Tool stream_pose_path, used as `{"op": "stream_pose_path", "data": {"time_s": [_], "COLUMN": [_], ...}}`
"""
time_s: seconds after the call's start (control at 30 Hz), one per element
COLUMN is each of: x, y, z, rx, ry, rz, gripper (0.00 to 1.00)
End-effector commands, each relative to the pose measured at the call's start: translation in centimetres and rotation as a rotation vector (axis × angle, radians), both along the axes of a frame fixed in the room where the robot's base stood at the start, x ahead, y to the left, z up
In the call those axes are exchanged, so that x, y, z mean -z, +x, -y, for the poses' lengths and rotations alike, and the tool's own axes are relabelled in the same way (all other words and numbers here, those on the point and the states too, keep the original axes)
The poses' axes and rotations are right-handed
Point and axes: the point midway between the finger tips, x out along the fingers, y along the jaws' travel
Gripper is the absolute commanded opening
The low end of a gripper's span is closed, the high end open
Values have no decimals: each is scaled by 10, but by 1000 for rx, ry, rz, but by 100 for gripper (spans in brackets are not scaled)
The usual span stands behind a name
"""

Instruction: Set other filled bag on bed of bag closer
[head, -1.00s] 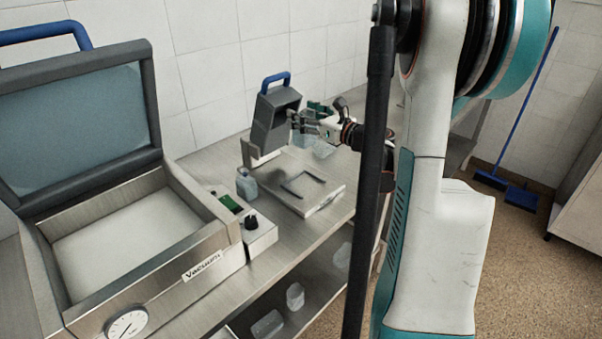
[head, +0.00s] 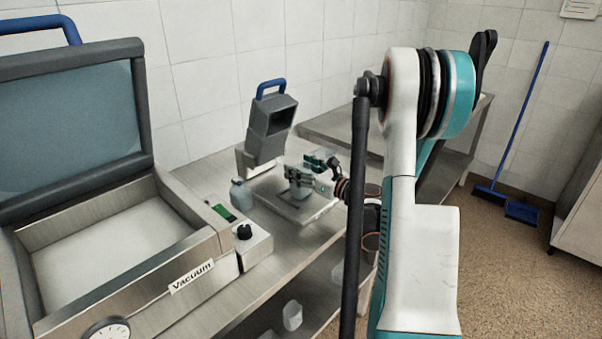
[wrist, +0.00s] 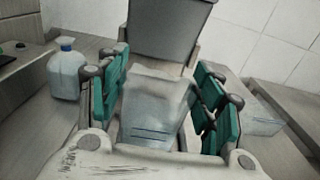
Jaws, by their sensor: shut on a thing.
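The bag closer has a dark grey hooded head (head: 268,128) with a blue handle, and a flat pale bed (head: 318,208) in front of it. In the wrist view its grey head (wrist: 170,28) stands straight ahead. My gripper (head: 308,177) is low over the bed. In the wrist view my gripper (wrist: 160,100) has its green fingers on both sides of a translucent, pale filled bag (wrist: 155,108) and is shut on it. The bag stands in front of the head; whether its bottom touches the bed I cannot tell. The head view shows little of it (head: 299,188).
A bottle (head: 240,194) and a control box (head: 247,243) stand left of the bed. An open vacuum machine (head: 205,250) fills the left. A clear container (wrist: 262,118) is right of my fingers. Clear tubs (head: 292,316) sit on the lower shelf. A broom stands far right.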

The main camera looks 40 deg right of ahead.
Motion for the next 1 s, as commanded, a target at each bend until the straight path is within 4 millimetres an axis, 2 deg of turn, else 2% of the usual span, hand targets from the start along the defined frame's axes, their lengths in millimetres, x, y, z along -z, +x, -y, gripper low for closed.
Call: {"op": "stream_pose_path", "data": {"time_s": [0.37,0.4,0.47,0.93,1.0], "x": [4,4,3,-1,-1], "y": [0,0,0,0,-9], "z": [0,0,0,0,2], "rx": [0,0,0,0,3], "ry": [0,0,0,0,0], "rz": [0,0,0,0,0], "gripper": [19,67,81,81,81]}}
